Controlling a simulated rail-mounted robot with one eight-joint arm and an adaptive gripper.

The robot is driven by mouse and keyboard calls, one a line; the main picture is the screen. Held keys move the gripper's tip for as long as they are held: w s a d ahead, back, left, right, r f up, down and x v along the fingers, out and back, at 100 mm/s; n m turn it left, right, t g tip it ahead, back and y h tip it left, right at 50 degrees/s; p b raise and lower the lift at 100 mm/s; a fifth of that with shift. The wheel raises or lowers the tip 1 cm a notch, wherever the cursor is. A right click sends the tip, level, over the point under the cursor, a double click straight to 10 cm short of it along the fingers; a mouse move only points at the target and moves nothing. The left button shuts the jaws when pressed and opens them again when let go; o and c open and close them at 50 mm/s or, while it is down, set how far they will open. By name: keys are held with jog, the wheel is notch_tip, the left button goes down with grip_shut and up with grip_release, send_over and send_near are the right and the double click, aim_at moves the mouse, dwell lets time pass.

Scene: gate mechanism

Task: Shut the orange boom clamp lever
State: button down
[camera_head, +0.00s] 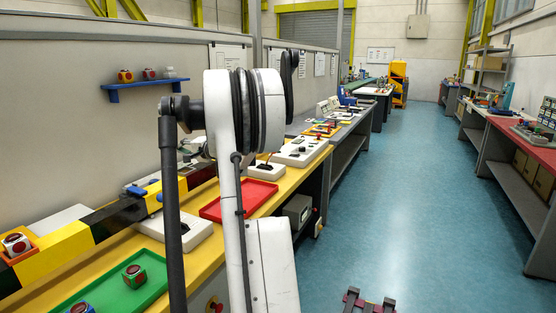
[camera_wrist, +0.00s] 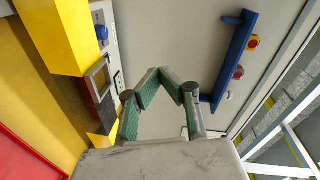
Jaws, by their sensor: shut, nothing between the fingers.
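The yellow and black boom (camera_head: 68,242) lies lengthwise along the workbench at the left of the head view. A yellow beam section (camera_wrist: 62,35) runs along the upper left of the wrist view, with a grey metal frame (camera_wrist: 98,80) at its side. I cannot pick out the orange clamp lever for certain in either view. My gripper (camera_wrist: 176,88) shows in the wrist view with green-padded fingers closed and empty. It appears apart from the beam and the frame. In the head view my own arm hides the gripper and part of the bench.
A blue wall shelf (camera_head: 141,84) holds small objects above the bench. A green tray (camera_head: 112,282) with cubes and a red tray (camera_head: 238,198) lie on the yellow bench. An orange holder with a cube (camera_head: 17,246) stands at far left.

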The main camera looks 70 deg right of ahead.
jog(key=s+d+f+m+h+b, duration=0.1)
jog(key=s+d+f+m+h, duration=0.3)
jog(key=s+d, duration=0.6)
jog(key=s+d+f+m+h+b, duration=0.2)
jog(key=s+d+f, duration=0.3)
jog(key=s+d, duration=0.5)
jog(key=s+d+f+m+h+b, duration=0.1)
jog(key=s+d+f+m+h, duration=0.1)
jog(key=s+d+f, duration=0.2)
jog(key=s+d+f+m+g+h, duration=0.1)
jog(key=s+d+f+m+h, duration=0.2)
jog(key=s+d, duration=0.6)
jog(key=s+f, duration=0.1)
jog(key=s, duration=0.3)
jog(key=shift+d+f+b, duration=0.25)
jog(key=shift+f+b, duration=0.1)
jog(key=shift+b, duration=0.05)
jog(key=w+a+b+x, duration=0.1)
jog(key=a+b+x, duration=0.1)
jog(key=x, duration=1)
jog(key=shift+w+d+r+b, duration=0.35)
jog(key=shift+w+b, duration=0.2)
jog(key=shift+w, duration=0.15)
